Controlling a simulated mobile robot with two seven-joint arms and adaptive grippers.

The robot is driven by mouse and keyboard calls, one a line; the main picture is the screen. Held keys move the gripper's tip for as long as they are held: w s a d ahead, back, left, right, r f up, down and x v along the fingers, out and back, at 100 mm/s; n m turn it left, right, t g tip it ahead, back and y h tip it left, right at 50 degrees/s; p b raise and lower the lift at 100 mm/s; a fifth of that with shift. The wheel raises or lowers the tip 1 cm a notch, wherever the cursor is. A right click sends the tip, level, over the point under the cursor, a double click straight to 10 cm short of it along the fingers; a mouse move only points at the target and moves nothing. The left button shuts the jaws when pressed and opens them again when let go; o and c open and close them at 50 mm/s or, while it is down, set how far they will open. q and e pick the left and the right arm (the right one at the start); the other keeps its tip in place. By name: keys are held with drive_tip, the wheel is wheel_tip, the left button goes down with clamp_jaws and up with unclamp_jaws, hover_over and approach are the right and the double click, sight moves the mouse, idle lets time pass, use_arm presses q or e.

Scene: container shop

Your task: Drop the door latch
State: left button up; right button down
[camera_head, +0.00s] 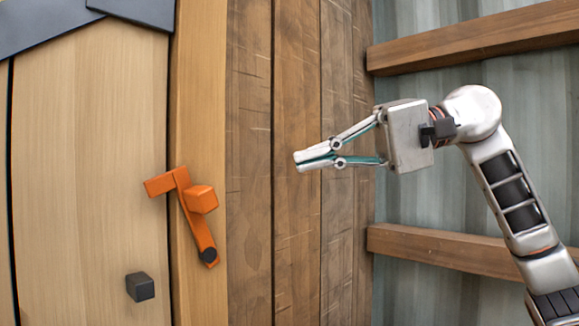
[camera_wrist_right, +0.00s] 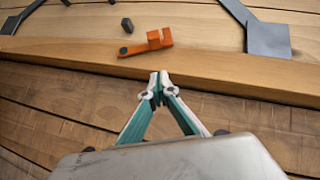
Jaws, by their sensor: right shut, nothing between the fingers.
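The orange door latch (camera_head: 203,226) is on the light wood door post in the head view. Its arm runs up from a dark pivot (camera_head: 209,255) at its lower end, and its bent top end reaches left to the door's edge. An orange block (camera_head: 201,199) sticks out from it. The latch also shows in the right wrist view (camera_wrist_right: 146,44), beyond the fingertips. My right gripper (camera_head: 297,161) is shut and empty, to the right of the latch and a little higher, apart from it. Its closed fingertips also show in the right wrist view (camera_wrist_right: 160,80). My left gripper is not in view.
The pale wood door (camera_head: 90,150) has a small black knob (camera_head: 140,287) low on its right side and dark metal straps (camera_head: 45,25) at the top. A dark plank wall (camera_head: 297,250) and horizontal beams (camera_head: 470,250) lie to the right. The space between gripper and latch looks clear.

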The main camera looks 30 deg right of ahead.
drive_tip(key=w+a+f, duration=0.1)
drive_tip(key=a, duration=0.4)
drive_tip(key=w+a+f, duration=0.1)
drive_tip(key=a+f, duration=0.1)
drive_tip(key=a, duration=0.4)
drive_tip(key=shift+w+f, duration=0.25)
drive_tip(key=shift+f, duration=0.05)
